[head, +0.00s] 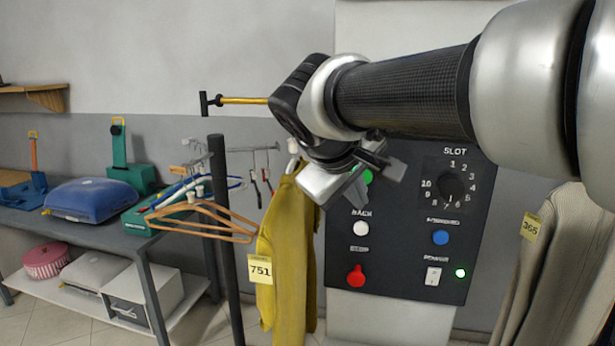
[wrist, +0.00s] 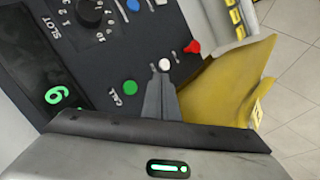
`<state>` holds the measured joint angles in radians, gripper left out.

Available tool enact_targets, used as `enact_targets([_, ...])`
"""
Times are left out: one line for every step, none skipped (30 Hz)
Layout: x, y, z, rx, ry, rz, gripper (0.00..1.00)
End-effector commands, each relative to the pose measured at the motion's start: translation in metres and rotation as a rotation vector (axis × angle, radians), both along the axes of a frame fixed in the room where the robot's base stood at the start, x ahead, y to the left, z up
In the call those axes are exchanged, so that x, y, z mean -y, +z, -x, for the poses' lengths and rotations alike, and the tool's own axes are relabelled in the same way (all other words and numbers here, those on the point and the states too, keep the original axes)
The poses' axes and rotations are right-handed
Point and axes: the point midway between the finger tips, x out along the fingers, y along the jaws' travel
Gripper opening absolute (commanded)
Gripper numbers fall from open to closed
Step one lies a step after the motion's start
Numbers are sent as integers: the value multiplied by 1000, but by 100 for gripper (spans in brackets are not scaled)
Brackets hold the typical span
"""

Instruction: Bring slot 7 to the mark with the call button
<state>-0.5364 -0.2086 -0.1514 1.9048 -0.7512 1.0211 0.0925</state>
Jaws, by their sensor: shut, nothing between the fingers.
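The dark control panel (head: 400,262) has a green call button (head: 368,177), partly covered by my gripper in the head view. The call button also shows in the wrist view (wrist: 130,87), beside the label CALL. A white button (head: 360,228) is below it. The SLOT dial (head: 452,187) is at upper right; I cannot tell its pointer's setting. A display (wrist: 45,75) in the wrist view shows a green digit, rotated, perhaps 6 or 9. My gripper (head: 352,203) is shut and empty in front of the panel. In the wrist view its fingertips (wrist: 160,72) appear between the green and white buttons; contact is unclear.
A yellow garment (head: 285,250) tagged 751 hangs left of the panel, a beige one (head: 545,265) tagged 365 at right. Wooden hangers (head: 205,220) and a dark post (head: 222,240) stand further left. The panel also has red (head: 356,275) and blue (head: 440,237) buttons. A shelf (head: 110,245) holds cases.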

Motion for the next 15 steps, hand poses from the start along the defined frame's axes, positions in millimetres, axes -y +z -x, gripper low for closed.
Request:
enact_targets([1,1,-4,-1,-1,1,0])
enact_targets([2,1,-7,-2,-1,0,0])
enact_targets([3,2,-11,-2,0,0,0])
enact_targets([5,2,-15,-2,-1,0,0])
enact_targets([6,2,-18,-3,-2,0,0])
enact_targets([8,2,-24,-3,-2,0,0])
enact_targets([9,2,-28,-3,-2,0,0])
enact_targets([11,3,-32,-3,-3,0,0])
enact_targets([12,3,-38,-3,-1,-1,0])
enact_targets([14,3,-42,-3,-1,-1,0])
enact_targets([15,3,-46,-3,-2,0,0])
enact_targets([17,2,-51,-3,-2,0,0])
enact_targets([18,2,-55,-2,-2,1,0])
enact_targets([19,2,-58,-2,-2,1,0])
enact_targets([21,2,-63,-1,-1,1,0])
